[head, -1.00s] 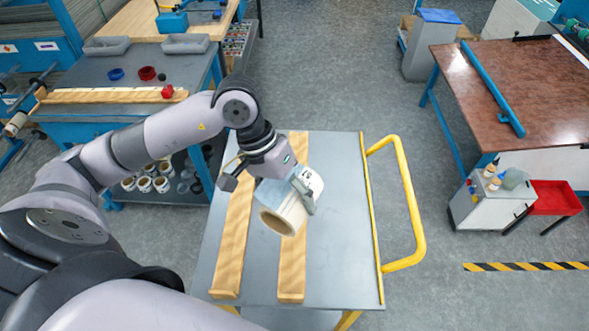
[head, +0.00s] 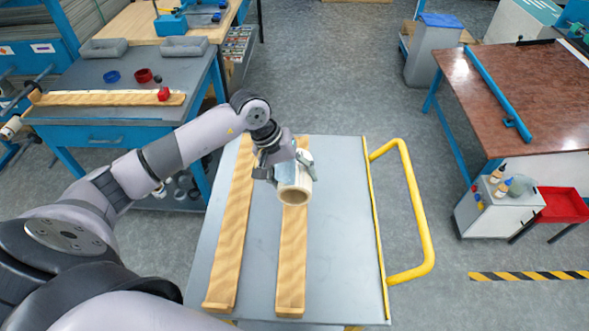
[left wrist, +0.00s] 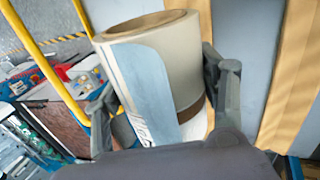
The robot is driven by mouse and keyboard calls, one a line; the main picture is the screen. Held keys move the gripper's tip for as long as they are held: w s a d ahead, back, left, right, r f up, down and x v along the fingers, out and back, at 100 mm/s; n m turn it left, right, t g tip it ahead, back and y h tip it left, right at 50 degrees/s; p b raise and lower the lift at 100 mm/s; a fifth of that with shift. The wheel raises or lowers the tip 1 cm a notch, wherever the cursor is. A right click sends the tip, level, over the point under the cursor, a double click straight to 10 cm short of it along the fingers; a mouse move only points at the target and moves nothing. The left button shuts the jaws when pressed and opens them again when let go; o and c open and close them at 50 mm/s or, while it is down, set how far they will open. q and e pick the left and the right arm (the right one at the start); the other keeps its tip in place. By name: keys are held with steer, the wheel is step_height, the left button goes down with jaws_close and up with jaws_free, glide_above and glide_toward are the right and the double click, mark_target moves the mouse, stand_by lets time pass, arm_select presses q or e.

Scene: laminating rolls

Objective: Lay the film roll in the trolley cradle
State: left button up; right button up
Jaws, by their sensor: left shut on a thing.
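The film roll (head: 294,188) is a short pale cylinder with a tan core and a light blue label. My left gripper (head: 286,172) is shut around it. In the left wrist view the roll (left wrist: 185,65) sits between the two fingers (left wrist: 165,100), with its open end up in the picture. The trolley cradle is two parallel wooden rails, a left rail (head: 232,225) and a right rail (head: 292,260), on the grey trolley top (head: 340,230). The roll is over the right rail, near its far half; whether it touches the rail I cannot tell. My right gripper is not in view.
A yellow handle (head: 412,200) stands on the trolley's right side. A blue workbench (head: 110,80) with another wooden rail is at the left. A brown-topped table (head: 500,100) and a small white cabinet (head: 497,205) are at the right. Grey floor lies between.

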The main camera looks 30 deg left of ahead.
arm_select(q)
steer(key=shift+f+b, duration=0.85)
steer(key=shift+f, duration=2.3)
steer(key=shift+f+b, duration=1.15)
steer(key=shift+b, duration=0.25)
steer(key=o, duration=1.5)
steer(key=shift+c, duration=0.2)
steer(key=shift+s, duration=0.1)
steer(key=v, duration=1.2)
